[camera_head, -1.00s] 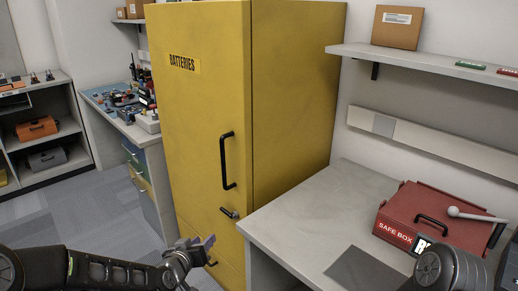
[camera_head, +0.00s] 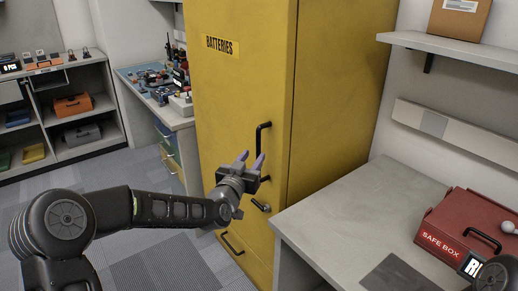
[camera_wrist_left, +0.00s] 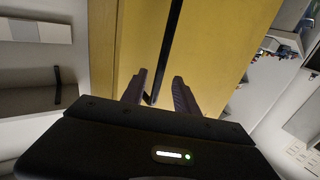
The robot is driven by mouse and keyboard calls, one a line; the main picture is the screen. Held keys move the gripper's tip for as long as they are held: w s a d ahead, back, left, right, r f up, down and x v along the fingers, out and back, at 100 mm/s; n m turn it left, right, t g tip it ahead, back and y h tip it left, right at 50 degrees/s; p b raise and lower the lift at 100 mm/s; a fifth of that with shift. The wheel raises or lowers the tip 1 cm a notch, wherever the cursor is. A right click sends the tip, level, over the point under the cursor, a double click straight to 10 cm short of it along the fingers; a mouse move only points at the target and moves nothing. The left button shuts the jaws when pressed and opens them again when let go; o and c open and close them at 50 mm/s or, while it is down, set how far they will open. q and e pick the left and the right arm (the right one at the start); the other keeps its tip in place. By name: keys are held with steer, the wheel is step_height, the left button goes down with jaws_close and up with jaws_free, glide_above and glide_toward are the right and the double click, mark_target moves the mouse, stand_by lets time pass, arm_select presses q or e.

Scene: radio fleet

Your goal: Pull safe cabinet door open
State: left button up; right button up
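The yellow cabinet (camera_head: 340,90) marked BATTERIES stands in the middle of the head view; its front door (camera_head: 225,110) looks shut. The door's upright black handle (camera_head: 259,138) is partly hidden behind my left gripper (camera_head: 252,158). My left gripper is open, with its two fingers pointing at the handle. In the left wrist view, the black handle bar (camera_wrist_left: 170,40) runs down between the spread fingertips (camera_wrist_left: 159,77); I cannot tell whether they touch it. A small latch (camera_head: 261,206) sits lower on the door. My right gripper is out of view.
A grey counter (camera_head: 335,205) adjoins the cabinet's right side and carries a red safe box (camera_head: 468,225). A wall shelf (camera_head: 460,52) is above it. A workbench (camera_head: 185,118) with small parts stands left of the cabinet. Carpeted floor is free in front.

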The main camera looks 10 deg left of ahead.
mark_target(258, 151)
arm_select(q)
steer(key=w, duration=0.3)
steer(key=w+p, duration=0.1)
steer(key=w, duration=0.1)
steer(key=shift+w+d, duration=0.3)
steer(key=shift+w, duration=0.05)
steer(key=shift+c, duration=0.4)
jaws_close()
stand_by(0.7)
